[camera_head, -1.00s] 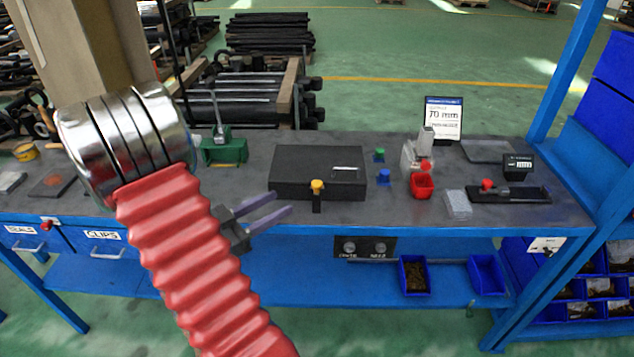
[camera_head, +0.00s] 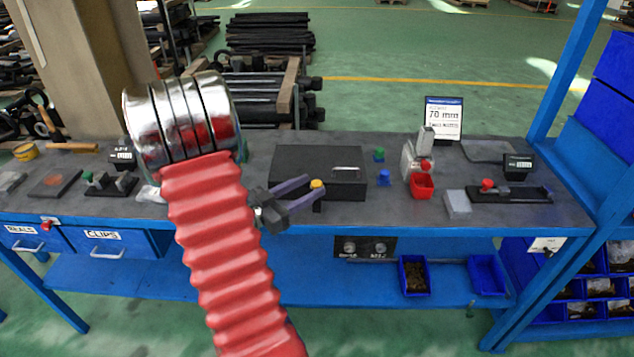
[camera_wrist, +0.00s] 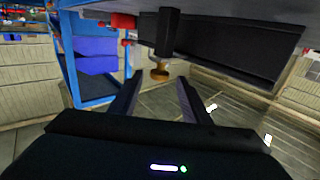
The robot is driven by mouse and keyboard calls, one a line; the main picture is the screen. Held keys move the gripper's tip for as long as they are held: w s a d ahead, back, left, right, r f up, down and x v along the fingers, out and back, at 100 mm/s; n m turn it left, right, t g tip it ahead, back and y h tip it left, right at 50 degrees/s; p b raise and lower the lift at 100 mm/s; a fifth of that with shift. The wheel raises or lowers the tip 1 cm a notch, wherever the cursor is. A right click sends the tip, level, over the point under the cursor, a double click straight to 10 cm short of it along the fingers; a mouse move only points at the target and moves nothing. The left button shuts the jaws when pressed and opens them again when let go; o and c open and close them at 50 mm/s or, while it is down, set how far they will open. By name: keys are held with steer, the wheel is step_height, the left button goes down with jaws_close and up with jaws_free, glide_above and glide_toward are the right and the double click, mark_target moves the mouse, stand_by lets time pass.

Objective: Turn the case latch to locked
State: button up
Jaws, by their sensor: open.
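The black case (camera_head: 318,168) lies on the bench top near its front edge. It also shows in the wrist view (camera_wrist: 235,50). In the wrist view my gripper (camera_wrist: 158,85) is empty. Whether a finger touches the knob, I cannot tell.
Blue (camera_head: 384,178) and green (camera_head: 379,155) knobs stand right of the case. A dark panel with two dials (camera_head: 364,247) hangs below the bench edge. My arm hides the bench left of the case.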

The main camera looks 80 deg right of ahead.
mark_target(312, 185)
steer(key=shift+x, duration=1.75)
steer(key=c, duration=1)
